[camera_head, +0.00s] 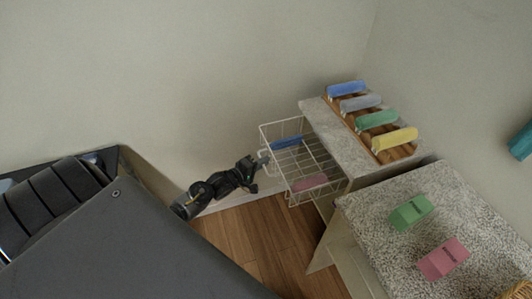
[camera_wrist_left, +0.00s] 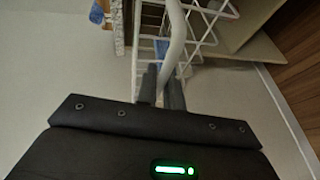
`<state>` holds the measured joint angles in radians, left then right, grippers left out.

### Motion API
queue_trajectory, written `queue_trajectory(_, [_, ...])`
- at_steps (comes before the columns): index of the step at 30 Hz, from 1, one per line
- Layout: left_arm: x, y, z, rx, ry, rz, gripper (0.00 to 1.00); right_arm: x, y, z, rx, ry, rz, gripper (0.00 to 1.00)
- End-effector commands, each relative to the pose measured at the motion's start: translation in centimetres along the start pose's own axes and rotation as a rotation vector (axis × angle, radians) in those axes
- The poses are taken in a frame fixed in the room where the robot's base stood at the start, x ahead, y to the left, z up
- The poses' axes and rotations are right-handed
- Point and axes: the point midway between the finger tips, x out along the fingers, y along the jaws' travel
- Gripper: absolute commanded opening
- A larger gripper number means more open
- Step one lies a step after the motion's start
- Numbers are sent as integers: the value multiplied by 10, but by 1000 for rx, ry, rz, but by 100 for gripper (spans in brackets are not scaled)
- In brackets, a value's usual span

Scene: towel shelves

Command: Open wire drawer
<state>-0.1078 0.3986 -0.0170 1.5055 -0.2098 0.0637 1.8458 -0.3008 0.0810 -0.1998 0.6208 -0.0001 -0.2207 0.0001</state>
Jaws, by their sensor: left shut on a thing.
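The white wire drawer (camera_head: 290,165) stands pulled out from the cabinet (camera_head: 340,140) in the head view, with a blue rolled towel (camera_head: 287,142) and a pink rolled towel (camera_head: 310,183) in it. My left gripper (camera_head: 262,161) is at the drawer's front, on the side away from the cabinet. In the left wrist view, the fingers of my left gripper (camera_wrist_left: 161,90) are shut on the drawer's white handle (camera_wrist_left: 175,45), with the wire basket (camera_wrist_left: 200,25) just beyond. My right gripper is not in view.
A wooden rack with blue, grey, green and yellow towels (camera_head: 395,138) is on top of the cabinet. A speckled counter (camera_head: 480,200) in front holds a green block (camera_head: 411,211) and a pink block (camera_head: 443,259). Wooden floor (camera_head: 265,235) is bare below the drawer.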

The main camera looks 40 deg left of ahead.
Motion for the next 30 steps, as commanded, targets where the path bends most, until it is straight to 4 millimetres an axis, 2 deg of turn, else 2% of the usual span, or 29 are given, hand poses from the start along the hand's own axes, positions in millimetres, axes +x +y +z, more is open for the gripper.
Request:
queue_trajectory(12, [-3,-2,-2,0,0,-1,0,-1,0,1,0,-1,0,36])
queue_trajectory(13, [-3,-2,-2,0,0,-1,10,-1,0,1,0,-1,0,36])
queue_trajectory(18, [-3,-1,-2,0,0,-1,30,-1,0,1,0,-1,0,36])
queue_trajectory(26, [-3,-1,-1,0,-1,0,30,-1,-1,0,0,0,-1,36])
queue_trajectory(30, [-14,-2,-1,0,0,-2,30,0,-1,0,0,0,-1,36])
